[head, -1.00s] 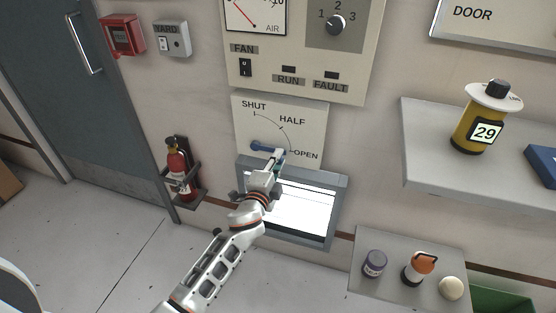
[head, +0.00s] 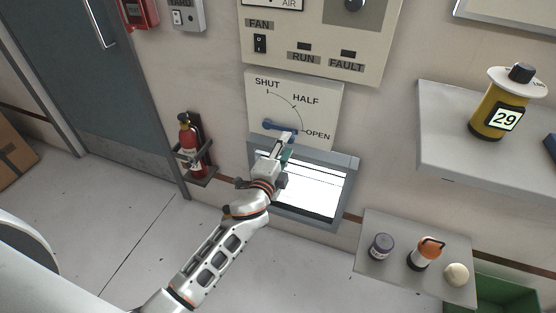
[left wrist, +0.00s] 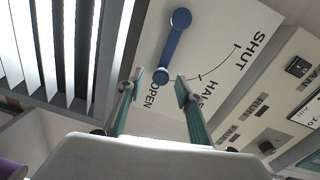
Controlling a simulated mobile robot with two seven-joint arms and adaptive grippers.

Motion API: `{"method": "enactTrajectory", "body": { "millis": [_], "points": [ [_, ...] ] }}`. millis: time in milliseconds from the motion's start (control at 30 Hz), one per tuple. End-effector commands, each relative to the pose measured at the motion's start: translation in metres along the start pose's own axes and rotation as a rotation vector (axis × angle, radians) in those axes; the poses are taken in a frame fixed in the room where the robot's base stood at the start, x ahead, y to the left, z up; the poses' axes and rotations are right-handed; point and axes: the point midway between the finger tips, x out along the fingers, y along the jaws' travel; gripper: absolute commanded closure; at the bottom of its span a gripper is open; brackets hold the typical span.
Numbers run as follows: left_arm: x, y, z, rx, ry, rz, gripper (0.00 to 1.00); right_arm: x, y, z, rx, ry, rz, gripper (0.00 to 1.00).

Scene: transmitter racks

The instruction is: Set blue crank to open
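The blue crank (head: 279,127) is on a pale plate (head: 318,97) marked SHUT, HALF and OPEN. Its arm points right from the pivot, toward the OPEN mark. In the left wrist view the crank (left wrist: 172,45) runs from its round pivot down to its free end beside the word OPEN. My left gripper (head: 287,143) is just below and in front of that end. In the left wrist view its two fingers (left wrist: 160,88) are apart, one on either side of the crank's free end, with visible gaps. My right gripper is not in view.
A bright louvred vent (head: 313,192) is directly below the plate. A fire extinguisher (head: 190,147) hangs at left beside a door. At right are a shelf (head: 440,150) with a yellow canister (head: 500,105) and a lower shelf (head: 377,268) with small items.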

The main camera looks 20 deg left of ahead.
Motion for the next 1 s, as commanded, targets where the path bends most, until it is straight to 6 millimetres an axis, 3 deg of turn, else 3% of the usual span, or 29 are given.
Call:
{"method": "enactTrajectory", "body": {
  "millis": [200, 400, 600, 1000],
  "points": [
    [-0.047, 0.001, 0.000, -0.002, 0.001, 0.002, 0.64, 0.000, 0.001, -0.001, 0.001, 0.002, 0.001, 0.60],
    [-0.074, 0.001, 0.000, 0.001, 0.000, 0.002, 0.64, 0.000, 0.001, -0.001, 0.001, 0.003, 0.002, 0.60],
    [-0.083, 0.001, 0.000, 0.001, 0.000, 0.001, 0.64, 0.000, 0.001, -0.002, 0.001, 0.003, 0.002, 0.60],
    [-0.083, 0.000, 0.000, 0.000, 0.000, 0.001, 0.64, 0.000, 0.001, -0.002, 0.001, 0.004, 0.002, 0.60]
  ]
}}
